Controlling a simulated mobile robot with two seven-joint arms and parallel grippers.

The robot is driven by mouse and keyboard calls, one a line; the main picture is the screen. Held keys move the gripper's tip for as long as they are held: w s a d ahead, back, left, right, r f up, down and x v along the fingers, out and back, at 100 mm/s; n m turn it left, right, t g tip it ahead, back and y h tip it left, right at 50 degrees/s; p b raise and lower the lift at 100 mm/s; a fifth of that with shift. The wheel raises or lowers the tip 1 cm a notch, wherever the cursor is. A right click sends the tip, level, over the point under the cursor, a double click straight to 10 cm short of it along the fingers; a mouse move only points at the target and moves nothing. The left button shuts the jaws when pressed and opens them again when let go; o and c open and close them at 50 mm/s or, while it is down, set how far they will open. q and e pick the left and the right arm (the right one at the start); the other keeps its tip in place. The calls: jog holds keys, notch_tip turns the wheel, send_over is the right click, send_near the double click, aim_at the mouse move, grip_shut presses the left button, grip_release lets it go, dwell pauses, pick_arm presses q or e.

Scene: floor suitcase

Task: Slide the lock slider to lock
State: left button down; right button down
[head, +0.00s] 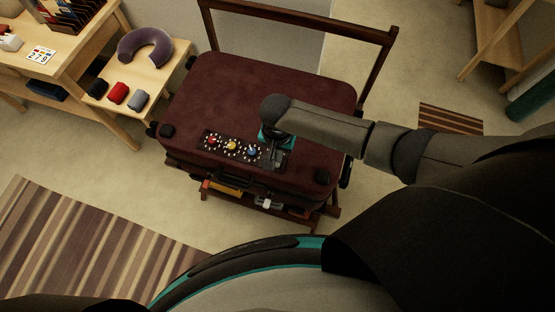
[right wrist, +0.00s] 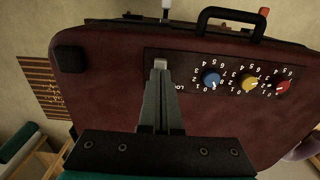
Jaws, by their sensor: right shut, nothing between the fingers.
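A dark red suitcase (head: 215,85) lies flat on a wooden rack. Its black lock panel (head: 205,147) has a red dial (head: 212,140), a yellow dial (head: 231,146) and a blue dial (head: 252,152). In the right wrist view a small pale grey lock slider (right wrist: 160,64) shows at the panel's end, beside partly hidden lettering. My right gripper (head: 275,165) is over that end of the panel. In the right wrist view its shut fingers (right wrist: 160,75) reach right to the slider; I cannot tell whether they touch it. My left gripper is out of view.
A wooden bench (head: 150,75) with a neck pillow (head: 145,47) stands to the left. A striped rug (head: 85,250) lies on the floor.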

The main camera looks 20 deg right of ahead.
jog(key=shift+f+b, duration=0.35)
jog(key=shift+f, duration=0.25)
dwell(0.7)
jog(key=shift+a, duration=0.1)
jog(key=shift+w+a+b, duration=0.3)
jog(key=shift+w+a, duration=0.5)
jog(key=shift+a, duration=0.45)
jog(key=shift+w+a, duration=0.1)
jog(key=shift+a, duration=0.1)
jog(key=shift+w+r+p, duration=0.1)
jog(key=shift+r+p, duration=0.35)
notch_tip(320, 180, up, 5)
jog(key=p, duration=0.5)
jog(key=shift+d+p, duration=0.1)
jog(key=shift+p, duration=0.3)
